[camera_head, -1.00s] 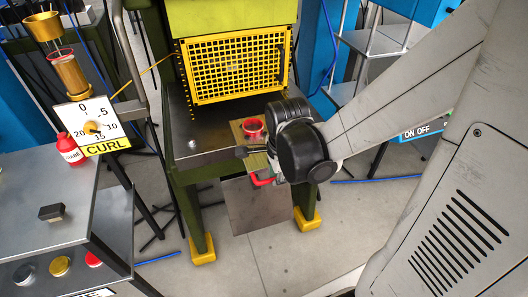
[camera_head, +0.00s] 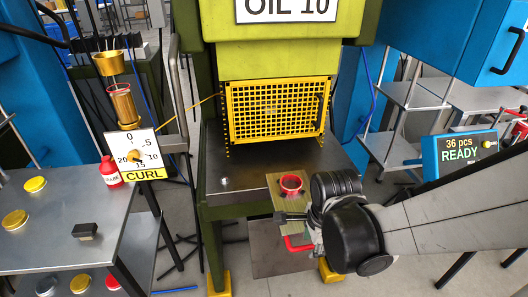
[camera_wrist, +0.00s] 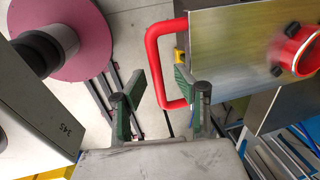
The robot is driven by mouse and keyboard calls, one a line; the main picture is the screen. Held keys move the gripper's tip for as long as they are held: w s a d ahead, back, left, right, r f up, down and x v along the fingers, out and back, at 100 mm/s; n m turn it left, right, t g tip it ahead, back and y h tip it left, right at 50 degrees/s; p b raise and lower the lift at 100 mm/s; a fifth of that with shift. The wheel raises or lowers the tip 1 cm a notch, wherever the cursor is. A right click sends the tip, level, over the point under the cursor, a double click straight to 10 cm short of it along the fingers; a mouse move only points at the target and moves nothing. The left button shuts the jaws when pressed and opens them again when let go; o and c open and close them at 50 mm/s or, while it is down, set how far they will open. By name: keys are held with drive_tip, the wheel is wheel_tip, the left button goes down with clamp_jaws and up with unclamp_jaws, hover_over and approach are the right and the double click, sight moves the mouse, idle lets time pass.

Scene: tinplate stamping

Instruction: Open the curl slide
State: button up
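The curl slide (camera_head: 284,202) is a brass-coloured plate at the front of the green press, with a red ring (camera_head: 291,184) on it. It also shows at the upper right in the wrist view (camera_wrist: 229,43). Its red loop handle (camera_head: 296,244) sticks out at the front. In the wrist view the handle (camera_wrist: 153,60) appears between the two green-padded fingers of my gripper (camera_wrist: 159,82). The fingers are apart, with a visible gap to the bar; depth is hard to judge. In the head view my wrist hides most of the gripper.
A yellow mesh guard (camera_head: 277,110) stands behind the plate on the press table. A CURL dial (camera_head: 136,155) and a steel bench (camera_head: 60,215) are at left. A screen (camera_head: 465,150) reading READY is at right. Floor shows below the slide.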

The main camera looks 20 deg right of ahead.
drive_tip(key=shift+r, duration=0.1)
wheel_tip(320, 180, up, 12)
drive_tip(key=s, duration=0.2)
drive_tip(key=shift+f, duration=0.2)
idle(0.6)
drive_tip(key=shift+s+a, duration=0.1)
wheel_tip(320, 180, up, 6)
drive_tip(key=a+n+t, duration=0.1)
drive_tip(key=n+t, duration=0.1)
drive_tip(key=n, duration=0.7)
drive_tip(key=w+a+n+t, duration=0.1)
drive_tip(key=n+t, duration=0.2)
drive_tip(key=n, duration=0.6)
drive_tip(key=shift+a+f+n, duration=0.25)
drive_tip(key=shift+a+n, duration=0.1)
drive_tip(key=shift+n, duration=0.05)
